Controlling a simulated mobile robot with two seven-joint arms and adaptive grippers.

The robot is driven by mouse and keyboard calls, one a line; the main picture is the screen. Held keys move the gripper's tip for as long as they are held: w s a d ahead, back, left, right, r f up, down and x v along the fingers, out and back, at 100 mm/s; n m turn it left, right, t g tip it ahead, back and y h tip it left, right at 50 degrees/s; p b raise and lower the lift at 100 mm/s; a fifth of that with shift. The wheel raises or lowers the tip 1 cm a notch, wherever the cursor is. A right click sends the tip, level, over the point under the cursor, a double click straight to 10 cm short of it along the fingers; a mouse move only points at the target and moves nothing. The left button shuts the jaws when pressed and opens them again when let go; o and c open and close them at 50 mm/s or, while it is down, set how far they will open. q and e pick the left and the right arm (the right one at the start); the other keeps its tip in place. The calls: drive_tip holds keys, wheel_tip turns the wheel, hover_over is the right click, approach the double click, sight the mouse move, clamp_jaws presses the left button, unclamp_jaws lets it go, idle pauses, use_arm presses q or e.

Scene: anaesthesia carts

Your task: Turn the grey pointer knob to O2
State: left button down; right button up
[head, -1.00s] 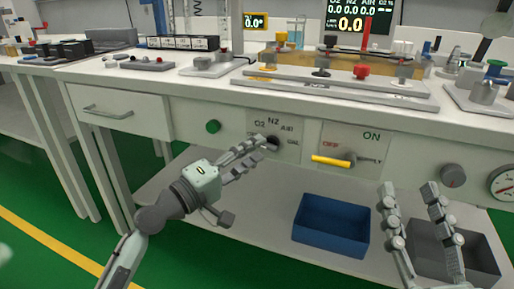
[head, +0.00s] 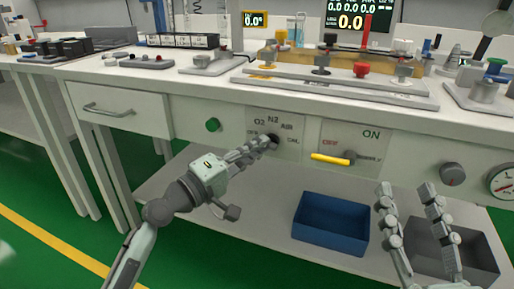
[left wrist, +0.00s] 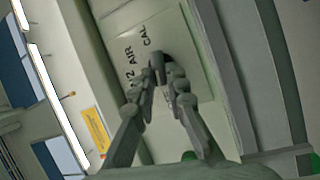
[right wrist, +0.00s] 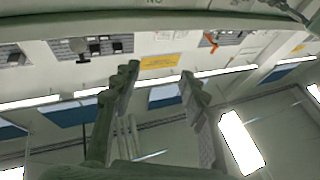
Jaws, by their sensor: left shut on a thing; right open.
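The grey pointer knob (left wrist: 157,66) sits on a pale panel (head: 291,152) on the bench front, lettered O2, N2, AIR and CAL. In the head view my left gripper (head: 268,143) reaches the knob and hides most of it. In the left wrist view my left gripper (left wrist: 162,80) has its fingers on both sides of the knob and is shut on it. Which label the pointer faces cannot be told. My right gripper (head: 405,188) is open and empty below the bench front at the right; it also shows in the right wrist view (right wrist: 158,72).
A yellow lever (head: 330,158) sticks out right of the knob panel, and a green button (head: 213,125) is to its left. A grey round knob (head: 452,173) and a gauge (head: 504,184) are further right. A blue bin (head: 331,246) and a grey bin (head: 485,265) stand below.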

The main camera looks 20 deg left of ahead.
drive_tip(key=w+d+f+g+h+p, duration=0.1)
drive_tip(key=d+f+g+h+p, duration=0.2)
drive_tip(key=f, duration=0.5)
drive_tip(key=d+f+g+h+p, duration=0.1)
drive_tip(key=d+f+g+h, duration=0.1)
drive_tip(key=d+f+g, duration=0.45)
drive_tip(key=s+d+f+m+g+h+p, duration=0.2)
drive_tip(key=s+d+f+g+h+p, duration=0.25)
drive_tip(key=s+d+f+g, duration=0.55)
use_arm(q)
drive_tip(key=shift+d+r+m+g+y+p, duration=0.1)
drive_tip(key=shift+r+m+g+y+p, duration=0.25)
drive_tip(key=shift+m+p, duration=0.6)
drive_tip(key=shift+d+r+m+g+y+p, duration=0.15)
drive_tip(key=shift+m+g+p, duration=0.4)
drive_tip(key=shift+m, duration=0.85)
drive_tip(key=shift+a+r+m+g+y+p, duration=0.1)
drive_tip(key=shift+m+g+y+p, duration=0.25)
drive_tip(key=shift+m+p, duration=0.65)
use_arm(e)
wheel_tip(320, 180, down, 14)
drive_tip(key=s+t, duration=0.1)
drive_tip(key=shift+s+a, duration=0.15)
drive_tip(key=shift+a, duration=0.1)
drive_tip(key=shift+y, duration=0.25)
